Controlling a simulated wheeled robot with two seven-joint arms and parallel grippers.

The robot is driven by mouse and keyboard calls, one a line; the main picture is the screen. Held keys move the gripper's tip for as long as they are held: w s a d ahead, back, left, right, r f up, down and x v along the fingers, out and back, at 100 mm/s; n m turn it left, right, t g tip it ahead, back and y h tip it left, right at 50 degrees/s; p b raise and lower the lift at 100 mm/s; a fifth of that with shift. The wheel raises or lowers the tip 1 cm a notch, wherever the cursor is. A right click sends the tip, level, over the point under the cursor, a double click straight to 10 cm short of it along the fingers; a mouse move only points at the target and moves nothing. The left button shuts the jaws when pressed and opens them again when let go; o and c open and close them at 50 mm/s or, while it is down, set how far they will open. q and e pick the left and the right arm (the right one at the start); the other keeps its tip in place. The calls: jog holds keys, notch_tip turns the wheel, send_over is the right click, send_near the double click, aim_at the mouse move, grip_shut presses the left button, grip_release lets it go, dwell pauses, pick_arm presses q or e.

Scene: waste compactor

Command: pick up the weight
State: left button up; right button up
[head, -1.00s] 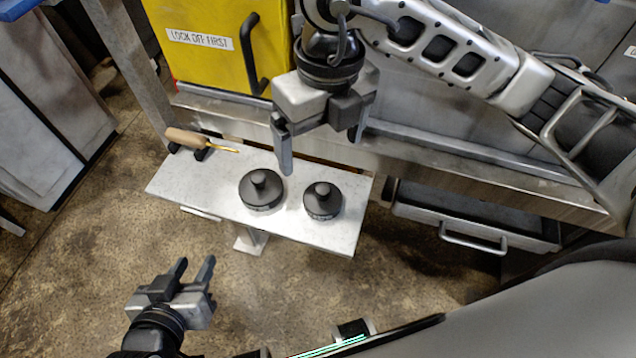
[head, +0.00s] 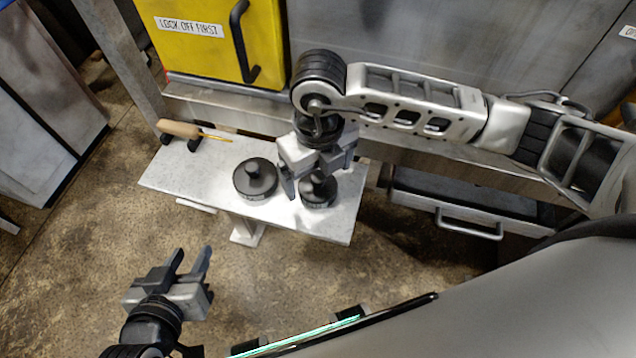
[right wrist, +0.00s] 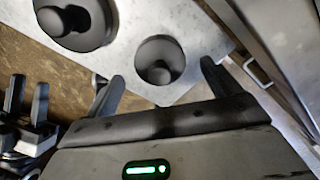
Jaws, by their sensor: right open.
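Two dark round weights with top knobs stand on a pale shelf (head: 215,165). The larger weight (head: 255,180) is on the left; the smaller weight (head: 318,192) is on the right, partly hidden by my right gripper (head: 308,185). That gripper is open, pointing down, with its fingers over or around the smaller weight's knob. In the right wrist view the smaller weight (right wrist: 160,62) lies between and beyond the two open fingers, and the larger weight (right wrist: 75,20) is at upper left. Contact is not clear. My left gripper (head: 192,262) is open and empty over the floor.
A wooden-handled tool (head: 185,130) rests at the shelf's left end. A yellow panel (head: 215,40) labelled "LOCK OFF FIRST", with a black handle, stands behind. A metal drawer (head: 470,210) with a handle is at right. Floor in front of the shelf is clear.

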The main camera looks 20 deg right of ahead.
notch_tip(320, 180, down, 2)
jog(key=shift+f, duration=0.1)
jog(key=c, duration=1.4)
jog(key=shift+c, duration=0.2)
